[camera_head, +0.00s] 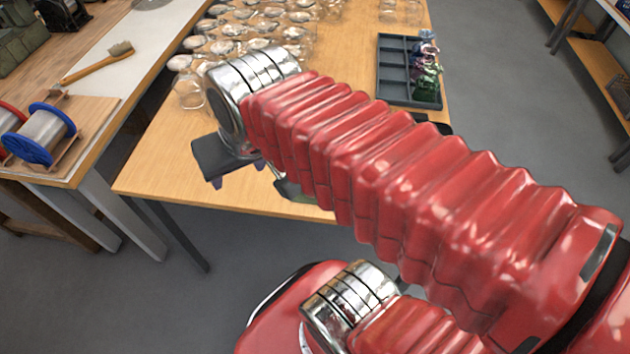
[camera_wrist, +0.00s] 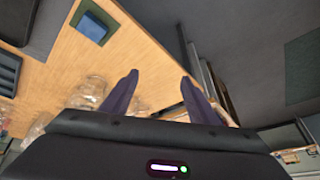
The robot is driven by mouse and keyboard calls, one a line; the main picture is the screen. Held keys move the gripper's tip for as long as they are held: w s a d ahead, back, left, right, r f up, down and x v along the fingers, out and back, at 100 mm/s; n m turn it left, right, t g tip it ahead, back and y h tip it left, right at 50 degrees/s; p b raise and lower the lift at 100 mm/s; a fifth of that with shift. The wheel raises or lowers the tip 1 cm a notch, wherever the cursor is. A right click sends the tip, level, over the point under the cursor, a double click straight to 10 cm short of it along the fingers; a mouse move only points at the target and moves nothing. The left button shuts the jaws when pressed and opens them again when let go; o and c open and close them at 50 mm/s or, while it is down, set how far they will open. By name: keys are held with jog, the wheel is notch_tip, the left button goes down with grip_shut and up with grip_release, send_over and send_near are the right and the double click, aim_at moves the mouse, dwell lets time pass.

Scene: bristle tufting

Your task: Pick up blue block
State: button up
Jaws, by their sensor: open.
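A blue block (camera_wrist: 92,26) shows in the wrist view at the upper left, on a dark green piece lying on the wooden table. I cannot make out the blue block in the head view, where my red arm covers part of the table. My gripper (camera_wrist: 159,76) is open, its two dark purple fingers spread with nothing between them. The block lies beyond and to the left of the fingertips, apart from them. In the head view my gripper (camera_head: 222,168) hangs at the near left part of the table, partly hidden by my arm.
Many clear glass vessels (camera_head: 250,28) crowd the far part of the table (camera_head: 160,165). A side bench holds a brush (camera_head: 100,62) and a blue-flanged spool (camera_head: 45,135).

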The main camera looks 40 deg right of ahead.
jog(key=o, duration=0.4)
jog(key=d+m, duration=0.1)
jog(key=m, duration=0.1)
jog(key=w+d+f+m+g, duration=0.1)
jog(key=d+m, duration=0.1)
jog(key=w+d+f+m, duration=0.1)
jog(key=d+m, duration=0.1)
jog(key=shift+d+m, duration=0.2)
jog(key=shift+m, duration=0.2)
jog(key=d+f+m+g, duration=0.1)
jog(key=d+f+m, duration=0.2)
jog(key=d+m, duration=0.3)
jog(key=d+f+m+g, duration=0.1)
jog(key=d+f+m, duration=0.1)
jog(key=d+m, duration=0.3)
jog(key=d+f+m+g+y, duration=0.1)
jog(key=d+f+m, duration=0.2)
jog(key=d+m, duration=0.3)
jog(key=shift+s+d+f+m, duration=0.15)
jog(key=shift+s+f+m, duration=0.05)
jog(key=shift+m, duration=0.4)
jog(key=shift+s+d+f+m, duration=0.15)
jog(key=shift+s+m, duration=0.05)
jog(key=shift+m, duration=0.4)
jog(key=shift+f, duration=0.1)
jog(key=f, duration=0.5)
jog(key=w+f, duration=0.1)
jog(key=f, duration=0.2)
jog(key=shift+a+f, duration=0.2)
jog(key=shift+a, duration=0.15)
